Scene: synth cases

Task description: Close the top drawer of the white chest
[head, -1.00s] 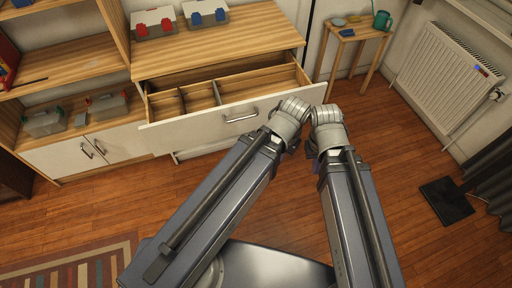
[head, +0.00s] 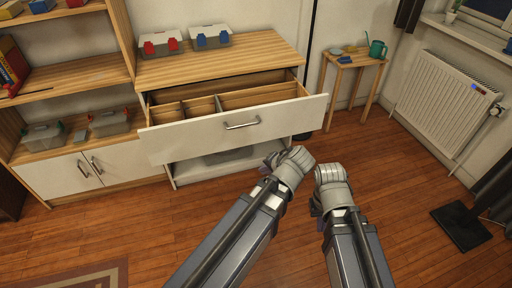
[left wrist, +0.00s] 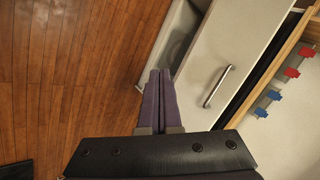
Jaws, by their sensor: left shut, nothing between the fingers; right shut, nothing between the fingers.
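The white chest (head: 182,172) stands ahead with a wooden top. Its top drawer (head: 200,140) is pulled out and shows wooden dividers inside; no contents are visible in it. The drawer front has a metal bar handle (head: 242,125), which also shows in the left wrist view (left wrist: 218,87). Below the drawer is an open space in the chest. My left gripper (left wrist: 160,75) is shut and empty, in front of and below the drawer front, apart from the handle. In the head view, my left wrist (head: 290,165) and my right wrist (head: 331,180) hide the fingers of both grippers.
Clear boxes with red latches (head: 161,43) and blue latches (head: 209,37) sit on the chest top. Shelves (head: 60,75) adjoin at left. A small wooden table (head: 354,62) with a teal watering can (head: 377,49) and a radiator (head: 444,88) stand at right. The wooden floor (head: 150,220) in front is clear.

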